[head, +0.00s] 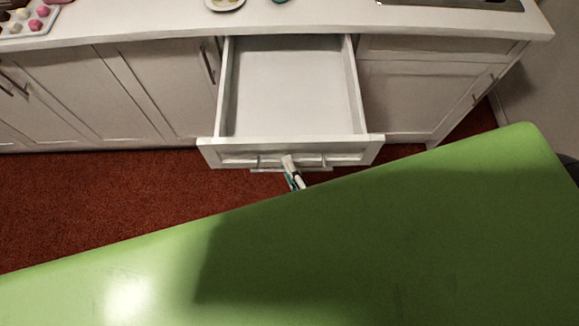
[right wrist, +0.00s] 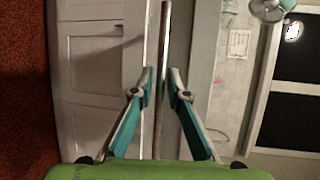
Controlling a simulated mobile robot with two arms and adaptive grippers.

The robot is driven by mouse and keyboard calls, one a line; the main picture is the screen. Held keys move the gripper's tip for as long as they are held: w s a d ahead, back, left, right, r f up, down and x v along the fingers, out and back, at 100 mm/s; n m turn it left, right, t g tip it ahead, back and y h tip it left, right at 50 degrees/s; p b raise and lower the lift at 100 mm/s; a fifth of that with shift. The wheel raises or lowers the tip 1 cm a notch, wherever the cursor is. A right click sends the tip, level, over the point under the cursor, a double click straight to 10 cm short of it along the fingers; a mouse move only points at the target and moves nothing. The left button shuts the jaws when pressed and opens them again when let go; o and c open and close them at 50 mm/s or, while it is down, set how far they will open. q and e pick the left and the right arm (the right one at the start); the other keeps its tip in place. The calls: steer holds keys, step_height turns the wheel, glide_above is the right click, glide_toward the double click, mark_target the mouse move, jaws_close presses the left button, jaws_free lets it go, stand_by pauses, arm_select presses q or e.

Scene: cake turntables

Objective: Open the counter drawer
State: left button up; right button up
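The white counter drawer (head: 291,90) is pulled well out from under the countertop and looks empty in the head view. Its front panel (head: 230,152) faces me, with a metal bar handle (head: 313,168) along it. My right gripper (head: 291,170) is at the middle of the handle. In the right wrist view the handle bar (right wrist: 164,50) runs between the two teal fingers of the right gripper (right wrist: 162,88). The fingers are apart, with narrow gaps beside the bar. My left gripper is not in view.
White cabinets with closed doors (head: 155,88) stand left of the drawer, and another cabinet (head: 410,95) stands right. A tray with pink and white items (head: 28,20) and a plate (head: 224,4) are on the countertop (head: 150,22). Red carpet (head: 100,205) lies clear in front.

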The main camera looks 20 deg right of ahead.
steer(key=v, duration=1.2)
steer(key=shift+f, duration=0.15)
steer(key=s+d+f+n+g, duration=0.15)
steer(key=f+n, duration=0.25)
steer(key=f, duration=0.5)
steer(key=s+f+n+g+y, duration=0.1)
steer(key=f+n+g, duration=0.25)
steer(key=f, duration=0.55)
steer(key=s+d+f+n+g, duration=0.15)
steer(key=f+n, duration=0.35)
steer(key=f, duration=0.5)
steer(key=s+d+f+n+g+h, duration=0.1)
steer(key=s+d+f+n+g, duration=0.2)
steer(key=s+f, duration=0.3)
steer(key=s+d+f+n+g+h, duration=0.2)
steer(key=s+d+f+n+g, duration=0.2)
steer(key=f, duration=0.6)
steer(key=shift+s+d+g, duration=0.55)
steer(key=shift+s+d, duration=0.45)
steer(key=shift+d, duration=0.05)
